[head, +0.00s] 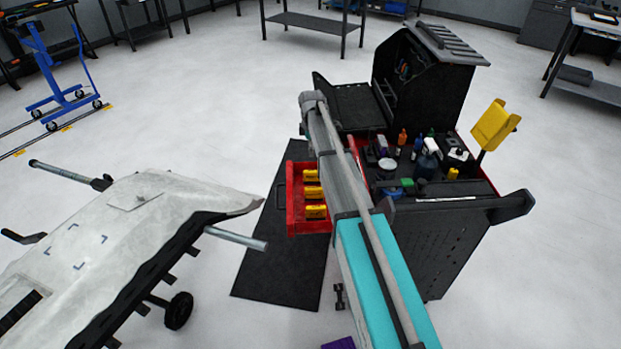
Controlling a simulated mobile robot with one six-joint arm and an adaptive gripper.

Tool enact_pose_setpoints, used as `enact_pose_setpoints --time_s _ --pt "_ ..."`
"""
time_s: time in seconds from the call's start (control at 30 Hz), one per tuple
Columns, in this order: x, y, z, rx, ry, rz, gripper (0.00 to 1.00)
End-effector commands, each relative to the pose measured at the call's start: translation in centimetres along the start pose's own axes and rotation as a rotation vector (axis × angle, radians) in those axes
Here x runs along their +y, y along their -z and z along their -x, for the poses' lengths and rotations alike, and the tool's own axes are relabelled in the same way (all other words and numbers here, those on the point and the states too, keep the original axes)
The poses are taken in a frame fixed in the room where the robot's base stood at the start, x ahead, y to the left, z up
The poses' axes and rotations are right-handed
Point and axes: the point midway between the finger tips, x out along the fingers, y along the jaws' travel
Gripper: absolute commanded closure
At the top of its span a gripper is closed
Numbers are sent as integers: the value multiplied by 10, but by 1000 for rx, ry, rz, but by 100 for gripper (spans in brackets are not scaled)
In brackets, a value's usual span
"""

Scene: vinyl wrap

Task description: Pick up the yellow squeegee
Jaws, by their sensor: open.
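Three small yellow blocks with dark markings, possibly squeegees, lie in a row in an open red drawer (295,222): a far one (311,176), a middle one (313,192) and a near one (316,211). A larger yellow piece (494,125) stands raised at the right side of the black tool cart (455,235). I cannot tell for sure which yellow thing is the squeegee. My grey and teal arm crosses in front of the cart, beside the drawer, and hides part of both. My gripper is not visible.
Bottles, a white-topped tub (387,164) and small tools crowd the cart top. A dark mat (278,270) lies on the floor by the drawer. A white-covered panel on a wheeled stand (140,225) is at the left. Open floor lies between and behind them.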

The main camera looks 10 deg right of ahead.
Motion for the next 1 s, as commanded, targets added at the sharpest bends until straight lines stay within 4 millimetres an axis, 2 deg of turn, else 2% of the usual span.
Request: enact_pose_setpoints --time_s 1.0 --pt "0 -2 -73 0 0 -3 29"
